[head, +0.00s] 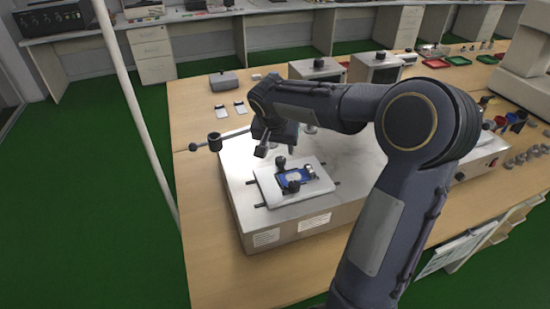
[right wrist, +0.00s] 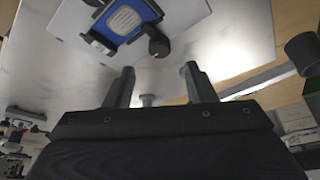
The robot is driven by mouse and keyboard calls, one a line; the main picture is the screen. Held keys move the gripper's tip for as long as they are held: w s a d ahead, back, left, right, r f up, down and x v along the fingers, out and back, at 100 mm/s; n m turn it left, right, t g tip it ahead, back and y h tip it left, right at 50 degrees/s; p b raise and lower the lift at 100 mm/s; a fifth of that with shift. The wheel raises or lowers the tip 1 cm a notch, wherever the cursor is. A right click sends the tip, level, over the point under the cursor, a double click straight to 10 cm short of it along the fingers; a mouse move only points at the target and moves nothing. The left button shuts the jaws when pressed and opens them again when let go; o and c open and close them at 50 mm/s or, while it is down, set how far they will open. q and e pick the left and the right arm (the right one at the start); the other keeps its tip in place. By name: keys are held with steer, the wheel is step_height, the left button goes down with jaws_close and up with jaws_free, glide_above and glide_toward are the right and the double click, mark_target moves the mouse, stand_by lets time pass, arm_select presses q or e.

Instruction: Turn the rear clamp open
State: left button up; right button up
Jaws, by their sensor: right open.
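The rear clamp (head: 281,163) is a small black knob at the far edge of a blue fixture (head: 292,178), which lies on a white plate. In the right wrist view the rear clamp (right wrist: 158,46) shows as a round black knob beyond the fingertips. My right gripper (head: 277,151) is just behind and above the rear clamp. In the right wrist view its two fingers (right wrist: 160,78) stand apart with nothing held between them. The front clamp (head: 293,187) is another black knob on the near side of the fixture. My left gripper is out of view.
The white plate (head: 267,188) rests on a large pale metal box (head: 300,222) on a wooden table (head: 205,255). A rod with a black cylinder (head: 214,142) sticks out at the box's left. Grey boxes and small parts stand behind and right. The table's left front is clear.

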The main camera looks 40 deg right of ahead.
mark_target(281, 159)
steer(key=x, duration=0.6)
steer(key=shift+f, duration=0.15)
steer(key=shift+c, duration=0.2)
steer(key=c, duration=0.9)
